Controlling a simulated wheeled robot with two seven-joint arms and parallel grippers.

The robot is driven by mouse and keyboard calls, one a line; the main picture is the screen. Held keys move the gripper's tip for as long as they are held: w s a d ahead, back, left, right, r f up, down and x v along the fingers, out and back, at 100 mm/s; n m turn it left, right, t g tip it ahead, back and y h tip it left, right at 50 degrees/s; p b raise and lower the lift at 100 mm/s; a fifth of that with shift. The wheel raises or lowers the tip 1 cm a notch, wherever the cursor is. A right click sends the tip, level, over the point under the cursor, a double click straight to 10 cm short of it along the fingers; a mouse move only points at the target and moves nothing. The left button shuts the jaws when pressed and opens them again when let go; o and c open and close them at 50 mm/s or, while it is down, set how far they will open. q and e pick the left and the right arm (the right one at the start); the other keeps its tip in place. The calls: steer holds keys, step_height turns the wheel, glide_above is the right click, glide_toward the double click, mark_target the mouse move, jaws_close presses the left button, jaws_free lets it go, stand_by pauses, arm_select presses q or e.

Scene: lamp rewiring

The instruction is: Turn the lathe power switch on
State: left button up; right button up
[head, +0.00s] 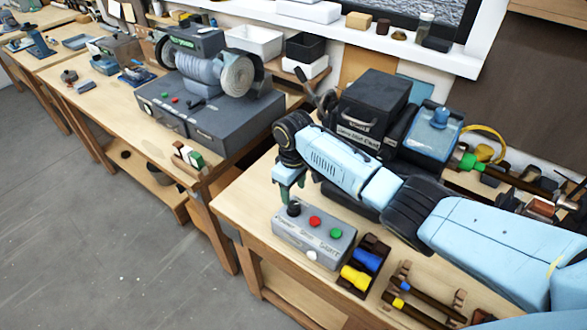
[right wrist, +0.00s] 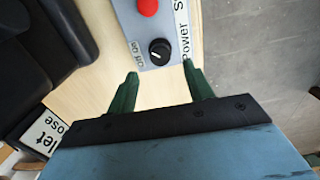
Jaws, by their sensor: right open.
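The grey control box (head: 300,240) sits near the front edge of the right-hand bench. My left gripper is out of view.
A rack with blue and yellow-handled tools (head: 362,268) stands right beside the box. A black chest (head: 370,105) is behind my right arm. A bench grinder (head: 205,80) stands on the bench to the left. Bare wood lies left of the box.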

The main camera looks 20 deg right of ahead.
mark_target(294, 205)
step_height(294, 205, up, 8)
steer(key=shift+f, duration=0.15)
steer(key=shift+f, duration=0.1)
stand_by(0.5)
